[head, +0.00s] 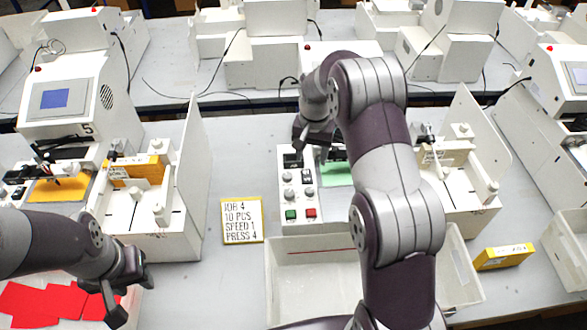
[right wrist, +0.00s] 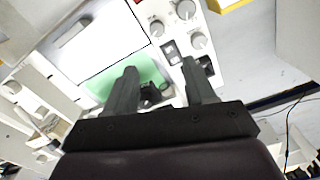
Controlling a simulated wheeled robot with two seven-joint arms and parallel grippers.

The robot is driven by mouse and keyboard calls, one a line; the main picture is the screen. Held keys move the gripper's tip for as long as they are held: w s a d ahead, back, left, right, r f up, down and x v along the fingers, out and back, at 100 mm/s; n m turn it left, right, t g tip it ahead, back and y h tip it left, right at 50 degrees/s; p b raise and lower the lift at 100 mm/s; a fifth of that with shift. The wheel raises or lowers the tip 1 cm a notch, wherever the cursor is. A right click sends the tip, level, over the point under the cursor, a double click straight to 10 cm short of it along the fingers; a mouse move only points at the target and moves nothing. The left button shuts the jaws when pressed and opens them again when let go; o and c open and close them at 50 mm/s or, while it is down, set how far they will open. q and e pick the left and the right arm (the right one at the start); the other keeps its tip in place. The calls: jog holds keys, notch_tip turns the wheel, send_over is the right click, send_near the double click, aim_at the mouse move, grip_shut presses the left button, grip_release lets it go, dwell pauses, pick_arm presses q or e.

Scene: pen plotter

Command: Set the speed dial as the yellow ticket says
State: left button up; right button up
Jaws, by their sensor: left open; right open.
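The yellow ticket (head: 241,220) lies flat on the table and reads JOB 4, 10 PCS, SPEED 1, PRESS 4. Right of it is the plotter's white control panel (head: 300,226) with several round grey knobs (head: 289,193), a green button (head: 291,214) and a red button (head: 310,213). The knobs also show in the right wrist view (right wrist: 199,40); their labels and settings are too small to read, so I cannot tell which is the speed dial. My right gripper (head: 311,152) is open and empty above the panel's far end. My left gripper (head: 130,293) is open, low at left.
A green sheet (head: 338,174) lies beside the panel, partly behind my right arm. A white bin (head: 300,243) stands in front. A yellow box (head: 503,257) lies at right, red sheets (head: 35,303) at front left. Bare table surrounds the ticket.

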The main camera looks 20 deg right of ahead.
aim_at(310, 189)
jog(key=f+p, duration=0.1)
jog(key=f, duration=0.2)
jog(key=f+p, duration=0.2)
jog(key=f, duration=0.2)
jog(key=s+f+p, duration=0.1)
jog(key=f+p, duration=0.1)
jog(key=f, duration=0.1)
jog(key=shift+s+a+f, duration=0.1)
jog(key=shift+a+f, duration=0.15)
jog(key=shift+f, duration=0.15)
jog(key=shift+s+a+f, duration=0.15)
jog(key=shift+s+f, duration=0.05)
jog(key=shift+f, duration=0.45)
pick_arm(q)
jog(key=r, duration=0.3)
jog(key=s+r, duration=0.1)
jog(key=r, duration=0.1)
jog(key=shift+a+r, duration=0.15)
jog(key=shift+a, duration=0.25)
pick_arm(e)
jog(key=shift+w+f, duration=0.1)
pick_arm(q)
jog(key=shift+w, duration=0.15)
pick_arm(e)
grip_shut()
